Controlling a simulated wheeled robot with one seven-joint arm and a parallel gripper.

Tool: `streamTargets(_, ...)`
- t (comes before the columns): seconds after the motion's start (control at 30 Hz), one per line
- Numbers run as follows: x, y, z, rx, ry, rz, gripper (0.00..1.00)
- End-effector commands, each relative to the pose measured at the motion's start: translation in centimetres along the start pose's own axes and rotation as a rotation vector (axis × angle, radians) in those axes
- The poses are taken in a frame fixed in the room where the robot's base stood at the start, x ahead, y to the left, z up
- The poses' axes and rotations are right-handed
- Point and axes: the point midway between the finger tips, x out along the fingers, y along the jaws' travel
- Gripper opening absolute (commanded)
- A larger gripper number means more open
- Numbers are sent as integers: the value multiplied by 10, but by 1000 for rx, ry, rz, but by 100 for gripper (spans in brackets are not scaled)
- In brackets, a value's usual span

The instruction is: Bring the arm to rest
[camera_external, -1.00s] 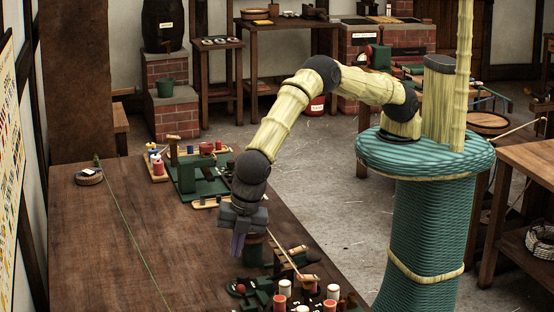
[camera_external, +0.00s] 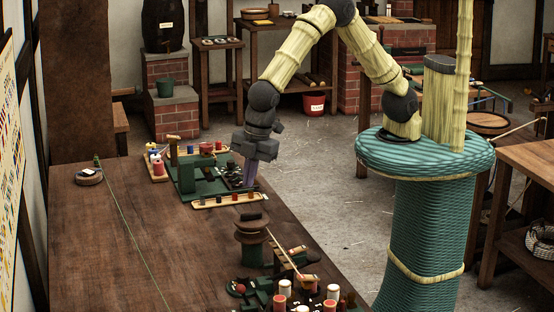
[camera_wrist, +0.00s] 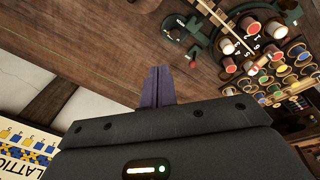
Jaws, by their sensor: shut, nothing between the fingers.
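A dark round-topped post (camera_external: 252,228) and several spools (camera_external: 305,295) stand nearer. A small round wooden piece (camera_external: 89,176) holds a green line. The table's left middle is mostly clear.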

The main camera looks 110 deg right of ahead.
Motion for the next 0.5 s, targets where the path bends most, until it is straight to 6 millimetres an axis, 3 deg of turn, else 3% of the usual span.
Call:
streamTargets(0.03, -12, 4, 22, 62, 4, 1, 0)
streamTargets(0.23, -46, 2, 102, 308, 19, -2, 0)
streamTargets(0.5, -76, -27, 210, 656, 46, -3, 0)
